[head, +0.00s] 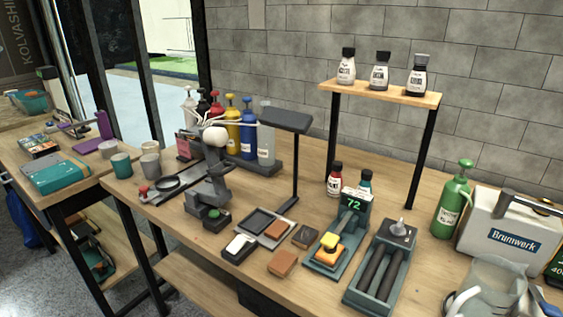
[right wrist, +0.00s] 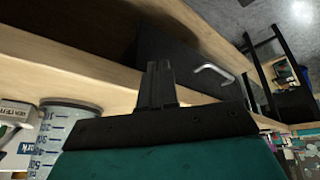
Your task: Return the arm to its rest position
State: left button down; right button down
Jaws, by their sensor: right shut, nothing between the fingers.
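My right gripper (right wrist: 158,85) shows in the right wrist view. Its two dark fingers are pressed together with nothing between them. They are in front of a wooden bench edge (right wrist: 60,62) and a dark panel with a silver handle (right wrist: 213,74), and I see no contact. The right gripper does not show in the head view. My left gripper is in neither view.
A clear jug (head: 495,280) stands at the bench's front right, beside a white Brunwerk box (head: 508,235) and a green pump bottle (head: 452,200). A graduated container (right wrist: 66,130) is left of my right gripper. A small shelf (head: 385,92) holds bottles.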

jog(key=s+f+g, duration=0.2)
jog(key=s, duration=0.2)
jog(key=w+a+f+t+y+b, duration=0.1)
jog(key=w+a+f+t, duration=0.1)
jog(key=w+f+t, duration=0.5)
notch_tip(320, 180, down, 3)
jog(key=shift+w+a+f+t+y+b, duration=0.1)
jog(key=shift+w+a+t+y+b, duration=0.05)
jog(key=shift+w+t+y+b, duration=0.2)
dwell(1.9)
